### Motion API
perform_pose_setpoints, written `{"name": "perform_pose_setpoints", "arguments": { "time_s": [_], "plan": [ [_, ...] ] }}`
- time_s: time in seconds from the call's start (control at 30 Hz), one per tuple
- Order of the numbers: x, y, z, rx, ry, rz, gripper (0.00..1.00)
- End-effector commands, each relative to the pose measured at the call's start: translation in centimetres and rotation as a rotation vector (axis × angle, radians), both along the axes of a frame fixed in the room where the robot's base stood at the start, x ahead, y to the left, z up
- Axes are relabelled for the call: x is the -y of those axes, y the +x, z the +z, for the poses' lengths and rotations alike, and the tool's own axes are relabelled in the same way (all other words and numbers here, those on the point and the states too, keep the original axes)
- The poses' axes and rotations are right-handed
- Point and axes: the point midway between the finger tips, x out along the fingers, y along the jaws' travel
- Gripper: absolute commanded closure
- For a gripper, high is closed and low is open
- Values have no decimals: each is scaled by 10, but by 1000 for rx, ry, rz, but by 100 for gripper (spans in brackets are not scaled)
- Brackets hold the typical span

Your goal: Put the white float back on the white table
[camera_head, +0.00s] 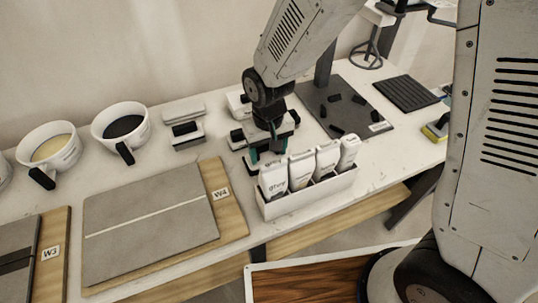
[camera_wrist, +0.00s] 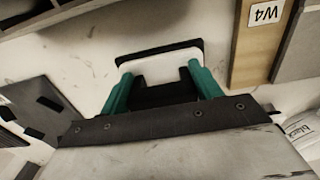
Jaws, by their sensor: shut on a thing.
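My gripper (camera_head: 262,150) points down over the white table (camera_head: 370,178), behind the white box of bottles. In the wrist view its green fingers (camera_wrist: 163,90) are closed on the sides of a float (camera_wrist: 160,66) with a white body and a dark edge. A black part, perhaps its handle, lies between the fingers. In the head view the gripper and bottles partly hide the float, and I cannot tell whether it touches the table.
A white box (camera_head: 308,196) with several bottles stands close in front of the gripper. Other float-like tools (camera_head: 187,134) lie to its left. Two-tone tile board W4 (camera_head: 150,222) and bowls (camera_head: 122,125) are further left. A dark mat (camera_head: 342,108) with small black pieces lies to the right.

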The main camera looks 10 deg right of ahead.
Motion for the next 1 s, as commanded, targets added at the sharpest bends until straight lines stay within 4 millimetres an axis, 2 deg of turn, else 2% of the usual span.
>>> {"name": "perform_pose_setpoints", "arguments": {
  "time_s": [0.03,0.17,0.57,0.6,0.63,0.67,1.0],
  "plan": [
    [1,0,-9,-4,-2,-1,75],
    [1,0,-22,-2,-2,-2,75],
    [2,1,-27,0,0,-3,75],
    [2,1,-27,0,0,-3,25],
    [2,1,-26,0,0,-3,17],
    [2,1,-26,0,0,-3,15],
    [2,1,-22,1,0,-3,15]
  ]
}}
